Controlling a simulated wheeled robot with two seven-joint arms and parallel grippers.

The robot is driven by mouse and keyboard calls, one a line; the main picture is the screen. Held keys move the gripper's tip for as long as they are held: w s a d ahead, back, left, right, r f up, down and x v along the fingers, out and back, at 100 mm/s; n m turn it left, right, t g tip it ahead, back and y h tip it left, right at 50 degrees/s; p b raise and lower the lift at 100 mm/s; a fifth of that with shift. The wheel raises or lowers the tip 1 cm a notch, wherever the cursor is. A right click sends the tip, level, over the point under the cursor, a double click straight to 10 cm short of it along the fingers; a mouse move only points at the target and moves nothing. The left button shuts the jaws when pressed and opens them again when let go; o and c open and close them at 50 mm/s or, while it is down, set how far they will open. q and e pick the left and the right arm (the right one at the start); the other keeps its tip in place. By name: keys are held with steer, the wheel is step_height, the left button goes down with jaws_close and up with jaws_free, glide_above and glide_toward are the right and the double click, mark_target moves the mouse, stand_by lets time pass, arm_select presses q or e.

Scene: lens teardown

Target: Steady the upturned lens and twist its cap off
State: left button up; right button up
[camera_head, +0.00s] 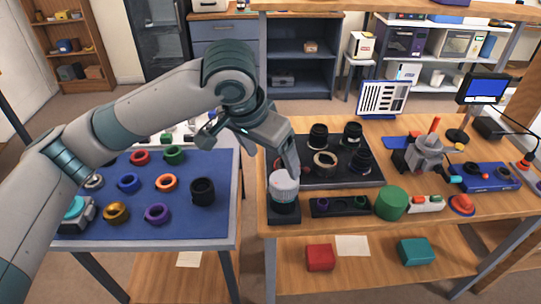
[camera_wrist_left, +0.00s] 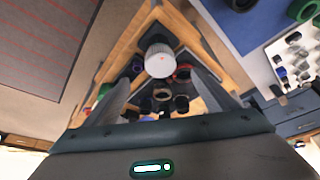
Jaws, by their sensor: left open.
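The upturned lens (camera_head: 284,208) stands upright on a dark square stand at the near left corner of the wooden bench. Its pale, ribbed, round cap (camera_head: 284,185) is on top, and the cap also shows in the left wrist view (camera_wrist_left: 158,60). My left gripper (camera_head: 287,166) reaches in from the upper left, just above and behind the cap. In the left wrist view its two fingers (camera_wrist_left: 160,80) are spread wide with nothing between them gripped. The cap shows just beyond the fingertips. My right gripper is in neither view.
A dark tray (camera_head: 330,178) with several black lens parts lies behind the lens. A small black rack (camera_head: 340,206) and a green cylinder (camera_head: 391,203) stand to its right. A blue mat (camera_head: 140,215) with coloured rings and a black cylinder (camera_head: 202,191) lies left, across a gap.

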mark_target(282, 181)
arm_select(q)
steer(key=shift+f, duration=0.1)
steer(key=x, duration=1.2)
